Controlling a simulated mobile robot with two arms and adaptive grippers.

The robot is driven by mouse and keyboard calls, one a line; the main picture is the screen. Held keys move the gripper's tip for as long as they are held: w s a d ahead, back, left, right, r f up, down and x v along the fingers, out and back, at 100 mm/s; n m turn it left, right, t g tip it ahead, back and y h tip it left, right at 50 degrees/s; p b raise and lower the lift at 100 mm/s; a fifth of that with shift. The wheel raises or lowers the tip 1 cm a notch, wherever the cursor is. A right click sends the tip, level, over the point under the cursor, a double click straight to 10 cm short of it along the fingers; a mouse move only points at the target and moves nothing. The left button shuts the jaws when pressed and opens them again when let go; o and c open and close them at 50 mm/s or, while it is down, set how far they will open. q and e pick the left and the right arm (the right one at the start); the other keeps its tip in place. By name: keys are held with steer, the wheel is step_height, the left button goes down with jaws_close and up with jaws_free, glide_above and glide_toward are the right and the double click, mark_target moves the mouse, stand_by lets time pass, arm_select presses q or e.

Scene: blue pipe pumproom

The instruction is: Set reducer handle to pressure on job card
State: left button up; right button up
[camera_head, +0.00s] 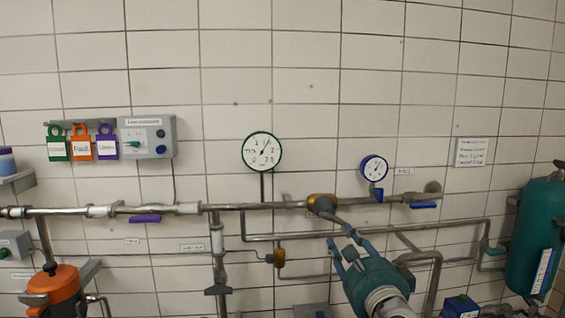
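The brass reducer (322,205) sits on the main horizontal pipe, right of centre. Its dark handle (338,219) slants down and to the right. A smaller blue-rimmed gauge (374,168) is to the right. A white card (472,152) on the wall has text too small to read.
A grey control box (147,137) and green, orange and purple lockout tags (82,143) are at the left. An orange unit (52,290) is at lower left, a teal tank (535,240) at the right. Lower pipes (420,227) run around my gripper.

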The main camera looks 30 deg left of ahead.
stand_by(0.9)
